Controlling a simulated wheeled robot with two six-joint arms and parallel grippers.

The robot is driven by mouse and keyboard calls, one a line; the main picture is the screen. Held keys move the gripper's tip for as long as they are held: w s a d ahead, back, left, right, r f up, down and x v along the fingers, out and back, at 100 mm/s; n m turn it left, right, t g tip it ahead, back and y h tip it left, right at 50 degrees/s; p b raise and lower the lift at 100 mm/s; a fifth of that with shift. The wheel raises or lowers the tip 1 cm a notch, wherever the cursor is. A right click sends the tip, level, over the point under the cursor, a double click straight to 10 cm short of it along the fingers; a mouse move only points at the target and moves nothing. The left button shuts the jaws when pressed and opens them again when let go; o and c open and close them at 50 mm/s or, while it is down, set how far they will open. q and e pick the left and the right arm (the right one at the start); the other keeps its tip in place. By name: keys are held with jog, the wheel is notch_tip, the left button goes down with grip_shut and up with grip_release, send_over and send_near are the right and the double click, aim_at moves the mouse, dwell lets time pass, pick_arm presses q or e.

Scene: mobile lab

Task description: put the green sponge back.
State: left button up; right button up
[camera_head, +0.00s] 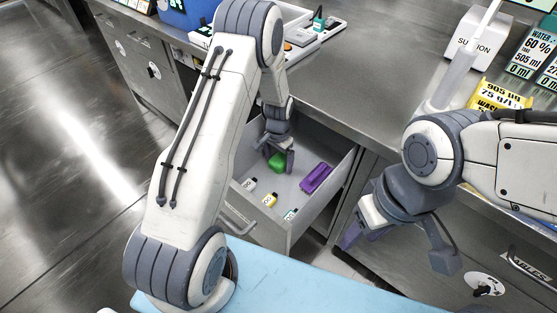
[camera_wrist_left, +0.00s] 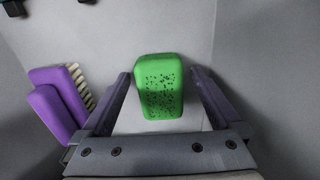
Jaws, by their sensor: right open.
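The green sponge (camera_head: 276,161) lies in the open drawer (camera_head: 262,232), towards its back. In the left wrist view the sponge (camera_wrist_left: 160,85) shows dark speckles on its face. My left gripper (camera_head: 278,153) reaches down into the drawer at the sponge. In the left wrist view its two fingers (camera_wrist_left: 161,76) stand open on either side of the sponge, with a small gap at each side. My right gripper (camera_head: 398,248) is open and empty, in front of the cabinet to the right of the drawer.
A purple brush (camera_head: 316,178) lies right of the sponge in the drawer; its bristles (camera_wrist_left: 80,85) show in the left wrist view. The steel counter (camera_head: 365,85) holds a white tray (camera_head: 318,34) and a suction unit (camera_head: 468,42).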

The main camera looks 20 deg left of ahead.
aim_at(277, 161)
pick_arm(q)
notch_tip(277, 161, up, 8)
jog(key=shift+f+p, duration=0.2)
jog(key=shift+p, duration=0.5)
jog(key=shift+s+a+r, duration=0.15)
jog(key=shift+s+r, duration=0.2)
jog(key=shift+s, duration=0.05)
jog(key=s+d+r+m+p, duration=0.1)
jog(key=s+d+r+p, duration=0.35)
jog(key=r, duration=0.45)
jog(key=s+d+r+p, duration=0.3)
jog(key=s+d+r, duration=0.15)
jog(key=r, duration=0.35)
jog(key=s+d+r+m+p, duration=0.1)
jog(key=s+d+r+p, duration=0.3)
jog(key=r, duration=0.5)
jog(key=s+d+r+m+h+p, duration=0.1)
jog(key=s+d+r+p, duration=0.2)
jog(key=s+r+p, duration=0.4)
jog(key=s+r, duration=0.5)
jog(key=s, duration=0.3)
jog(key=shift+s, duration=0.2)
